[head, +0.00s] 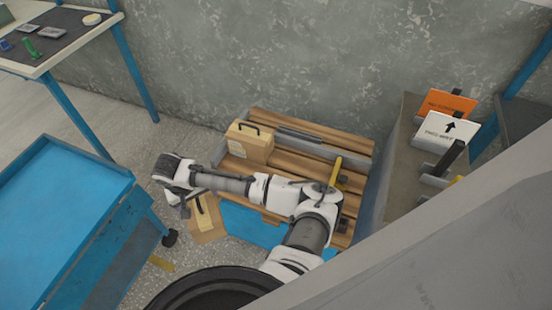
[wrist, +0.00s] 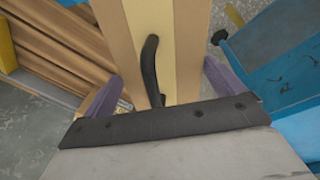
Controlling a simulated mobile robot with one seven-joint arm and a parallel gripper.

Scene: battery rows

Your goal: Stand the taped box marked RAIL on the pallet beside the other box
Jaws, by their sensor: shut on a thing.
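A tan box with a yellow tape stripe (head: 206,216) and a dark handle shows below my forearm, at the left edge of the pallet. In the wrist view this taped box (wrist: 180,50) fills the middle, its black handle towards me. My gripper (wrist: 162,92) is shut on it, one purple finger at each side. No RAIL marking can be read. The pallet (head: 312,150) has wooden slats. The other box (head: 251,146), tan with a dark handle, stands upright at its back left. My arm partly hides the taped box, and whether it touches the floor cannot be told.
A blue bench (head: 62,215) stands at left, with a table (head: 72,38) behind it. A grey shelf (head: 402,165) with signs borders the pallet at right. A blue sheet (head: 250,226) lies at the pallet's front. Slats right of the other box look partly bare.

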